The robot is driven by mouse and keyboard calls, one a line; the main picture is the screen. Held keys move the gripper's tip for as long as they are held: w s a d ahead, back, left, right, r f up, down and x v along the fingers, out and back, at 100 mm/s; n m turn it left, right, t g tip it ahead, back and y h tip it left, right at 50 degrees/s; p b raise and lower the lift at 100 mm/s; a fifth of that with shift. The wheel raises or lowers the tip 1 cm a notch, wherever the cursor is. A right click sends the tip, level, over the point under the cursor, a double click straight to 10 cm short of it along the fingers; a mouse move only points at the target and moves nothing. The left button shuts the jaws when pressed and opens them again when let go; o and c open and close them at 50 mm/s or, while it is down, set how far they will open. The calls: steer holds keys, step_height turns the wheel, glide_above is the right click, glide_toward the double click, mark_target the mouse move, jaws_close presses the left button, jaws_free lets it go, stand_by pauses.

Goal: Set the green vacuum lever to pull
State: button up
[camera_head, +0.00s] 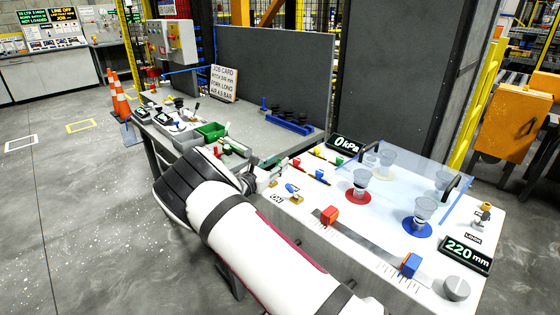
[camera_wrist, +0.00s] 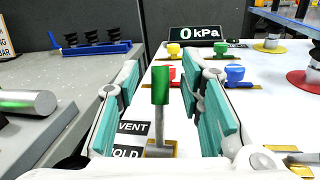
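The green vacuum lever (camera_wrist: 160,88) has a green grip on a grey stem, rising from a brass base (camera_wrist: 162,149) in the wrist view. The labels VENT (camera_wrist: 133,127) and HOLD (camera_wrist: 128,153) lie left of its base; no PULL label is readable. My gripper (camera_wrist: 163,78) is open, with one teal-padded finger on each side of the lever and visible gaps to the grip. In the head view my gripper (camera_head: 262,178) is over the left edge of the white panel (camera_head: 340,205), and the green lever cannot be made out there.
The vacuum display (camera_wrist: 197,34) reads 0 kPa. Small yellow, green, red and blue (camera_wrist: 235,73) knobs stand beyond the fingers. A blue lever (camera_head: 291,188) stands near my gripper. Red (camera_head: 329,214) and blue (camera_head: 410,264) sliders sit on a ruler, and suction cups stand behind.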

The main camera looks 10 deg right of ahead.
steer(key=shift+x, duration=1.15)
jaws_close()
steer(key=shift+s+a+t+h+b, duration=0.3)
steer(key=shift+a+t+h+b, duration=0.45)
steer(key=shift+b, duration=0.25)
steer(key=shift+s+a+r+n+t+h+b, duration=0.35)
steer(key=shift+n+t+h+b, duration=0.1)
steer(key=shift+h+b, duration=0.2)
steer(key=shift+s+a+r, duration=0.1)
steer(key=shift+a+r, duration=0.05)
steer(key=shift+r, duration=0.05)
jaws_free()
